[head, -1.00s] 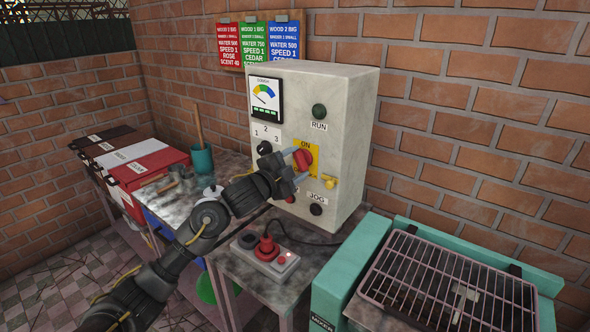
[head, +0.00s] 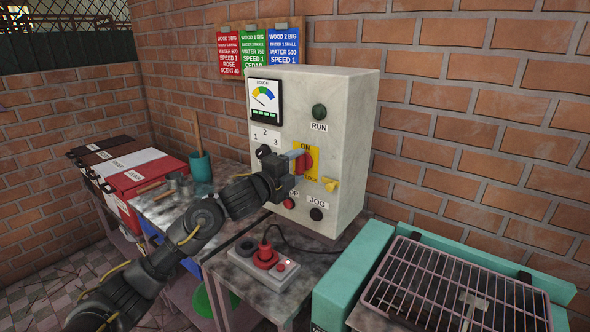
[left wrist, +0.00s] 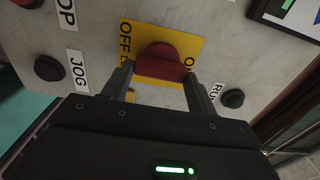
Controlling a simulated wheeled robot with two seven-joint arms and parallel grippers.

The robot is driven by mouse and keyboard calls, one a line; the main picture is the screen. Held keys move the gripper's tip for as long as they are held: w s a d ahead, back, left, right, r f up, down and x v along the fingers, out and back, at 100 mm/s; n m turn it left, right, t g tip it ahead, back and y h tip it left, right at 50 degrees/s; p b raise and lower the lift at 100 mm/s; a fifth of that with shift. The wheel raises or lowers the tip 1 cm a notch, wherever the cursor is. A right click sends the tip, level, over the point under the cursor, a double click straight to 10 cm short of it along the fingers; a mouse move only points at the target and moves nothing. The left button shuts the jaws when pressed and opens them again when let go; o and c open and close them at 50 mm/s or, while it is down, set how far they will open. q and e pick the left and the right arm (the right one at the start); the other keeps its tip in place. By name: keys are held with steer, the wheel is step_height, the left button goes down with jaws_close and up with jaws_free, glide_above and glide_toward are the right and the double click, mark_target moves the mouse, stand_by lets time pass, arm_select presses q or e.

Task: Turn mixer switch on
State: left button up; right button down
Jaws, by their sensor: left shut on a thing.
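The mixer switch is a red rotary knob (head: 306,161) on a yellow plate (head: 313,153) on the front of the pale control box (head: 347,128). "ON" shows above the knob in the head view. My left gripper (head: 299,167) is at the knob and partly covers it. In the left wrist view, the red knob (left wrist: 162,62) sits between the two fingers of the left gripper (left wrist: 160,84), which is shut on it. "OFF" shows beside the knob there. My right gripper is not in view.
The box also has a RUN button (head: 319,111), a JOG button (head: 316,214), a black selector (head: 263,151) and a dial (head: 265,100). A yellow padlock-like piece (head: 330,184) hangs beside the plate.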

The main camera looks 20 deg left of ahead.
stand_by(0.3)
arm_select(q)
steer(key=o, duration=1)
steer(key=b+v, duration=0.1)
steer(key=v, duration=1)
steer(key=shift+w+d, duration=0.1)
